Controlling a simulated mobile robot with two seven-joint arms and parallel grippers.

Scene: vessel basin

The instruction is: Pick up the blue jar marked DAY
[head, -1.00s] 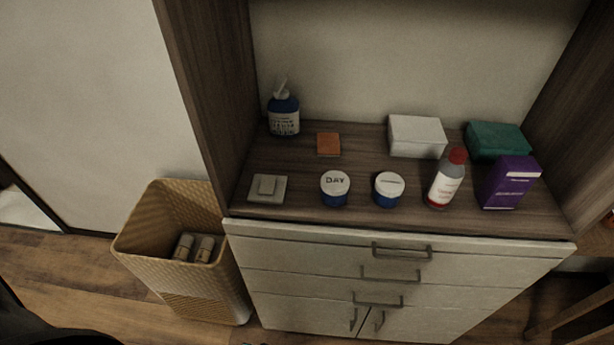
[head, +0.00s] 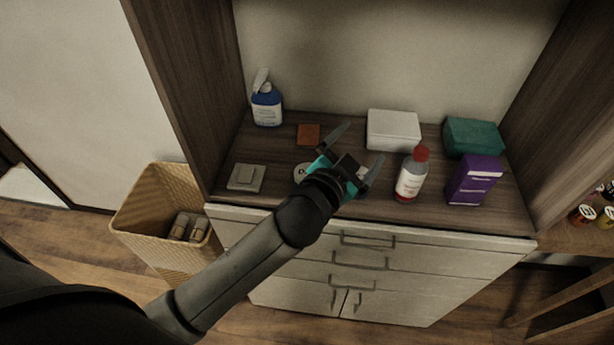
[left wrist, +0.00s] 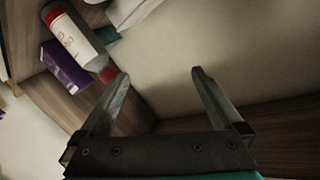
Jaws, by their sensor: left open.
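The blue jar marked DAY is mostly hidden behind my left gripper in the head view; only the left edge of its white lid (head: 300,172) shows. The second white-lidded jar is nearly all covered too, with a sliver of its lid (head: 363,173) showing between the fingers. My left gripper (head: 362,142) is open above the counter, over the two jars, its fingers pointing toward the back. In the left wrist view the open fingers (left wrist: 160,74) have nothing between them but the back wall, and neither jar shows. My right gripper is not in view.
A red-capped bottle (head: 411,176) and a purple box (head: 473,181) stand right of the gripper. Behind are a white box (head: 393,130), a green box (head: 472,137), an orange block (head: 308,134) and a blue pump bottle (head: 266,104). A grey block (head: 245,177) lies front left.

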